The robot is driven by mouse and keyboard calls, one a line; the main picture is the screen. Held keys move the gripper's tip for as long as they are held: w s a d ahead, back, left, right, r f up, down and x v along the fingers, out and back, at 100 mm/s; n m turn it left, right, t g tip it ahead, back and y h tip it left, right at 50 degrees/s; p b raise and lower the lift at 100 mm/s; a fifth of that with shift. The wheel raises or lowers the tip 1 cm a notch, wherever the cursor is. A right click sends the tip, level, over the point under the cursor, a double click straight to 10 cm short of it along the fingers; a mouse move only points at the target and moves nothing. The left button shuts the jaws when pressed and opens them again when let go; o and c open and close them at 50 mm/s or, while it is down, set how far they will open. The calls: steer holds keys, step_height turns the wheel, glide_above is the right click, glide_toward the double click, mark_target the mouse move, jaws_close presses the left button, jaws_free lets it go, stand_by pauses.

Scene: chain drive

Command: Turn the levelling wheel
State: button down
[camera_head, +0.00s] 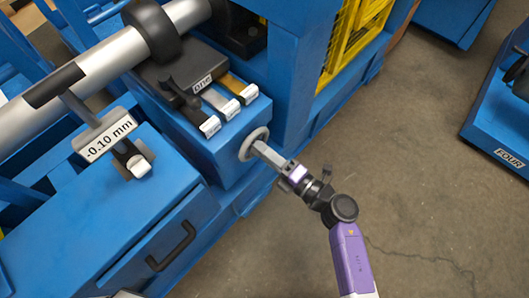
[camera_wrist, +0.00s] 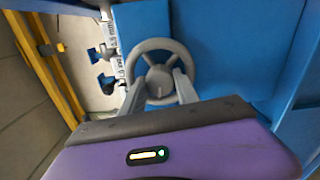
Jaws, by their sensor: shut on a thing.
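The levelling wheel (camera_head: 254,144) is a grey handwheel on the side of the blue machine block below the block marked "ONE". In the wrist view the wheel (camera_wrist: 183,54) shows its round rim, spokes and a central hub. My gripper (camera_head: 264,150) reaches it from the lower right. In the wrist view my gripper's fingers (camera_wrist: 159,85) stand on either side of the hub, shut on the wheel. The exact contact is partly hidden by the fingers. A sign reading "-0.10 mm" (camera_head: 108,141) stands on the left, near the silver shaft.
A silver shaft (camera_head: 100,62) crosses the upper left above the blue machine. Labelled shims (camera_head: 220,102) lie beside the "ONE" block. A blue drawer with a black handle (camera_head: 172,246) is lower left. Yellow mesh (camera_head: 350,35) stands behind. Bare floor (camera_head: 430,200) lies to the right.

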steer(key=shift+f+n+b, duration=0.2)
steer(key=shift+n+b, duration=4.3)
steer(key=shift+n, duration=4.2)
steer(key=c, duration=0.9)
jaws_free()
steer(key=shift+r, duration=0.1)
